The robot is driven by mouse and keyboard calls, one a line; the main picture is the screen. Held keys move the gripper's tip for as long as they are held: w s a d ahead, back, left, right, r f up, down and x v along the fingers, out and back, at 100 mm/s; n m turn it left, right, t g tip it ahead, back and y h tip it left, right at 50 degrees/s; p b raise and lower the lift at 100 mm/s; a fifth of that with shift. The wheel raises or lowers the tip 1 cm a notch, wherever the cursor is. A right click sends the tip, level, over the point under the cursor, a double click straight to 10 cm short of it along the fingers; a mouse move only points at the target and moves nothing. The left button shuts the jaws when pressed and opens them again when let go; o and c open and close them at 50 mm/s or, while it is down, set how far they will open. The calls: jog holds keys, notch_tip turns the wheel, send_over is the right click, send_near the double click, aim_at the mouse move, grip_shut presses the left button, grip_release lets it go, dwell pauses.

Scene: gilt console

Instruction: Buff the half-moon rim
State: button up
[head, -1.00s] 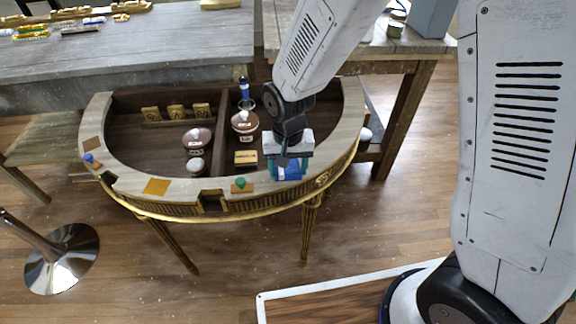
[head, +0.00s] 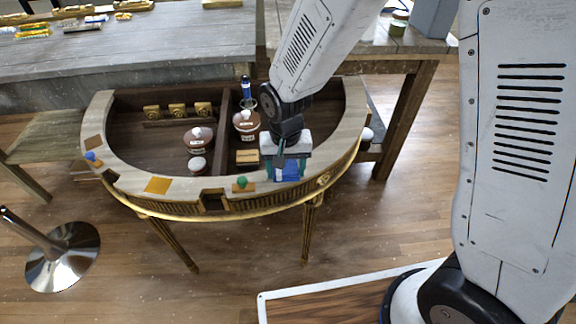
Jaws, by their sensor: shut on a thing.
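The half-moon console has a pale curved rim (head: 130,182) around a dark recessed well. My gripper (head: 285,172) points down over the front right part of the rim. It is shut on a blue block or pad (head: 287,173), which sits at the rim; whether it touches the surface I cannot tell. An orange-yellow square (head: 157,185) lies on the front left of the rim, and a brown square (head: 94,142) lies farther left. A green-knobbed piece (head: 241,184) stands on the rim left of my gripper. A blue-topped piece (head: 91,158) sits at the left end.
In the well stand brown lidded jars (head: 198,139), a blue-handled item (head: 246,89), a small yellow box (head: 247,157) and several gilt blocks (head: 176,110). A grey table (head: 180,50) stands behind. A metal post base (head: 65,256) is on the floor at left.

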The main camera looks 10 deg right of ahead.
aim_at(286, 168)
jog(key=shift+w+d, duration=0.15)
jog(key=shift+d, duration=0.4)
jog(key=shift+a+r, duration=0.1)
jog(key=shift+a, duration=0.45)
jog(key=shift+r, duration=3.05)
jog(key=shift+r, duration=1.5)
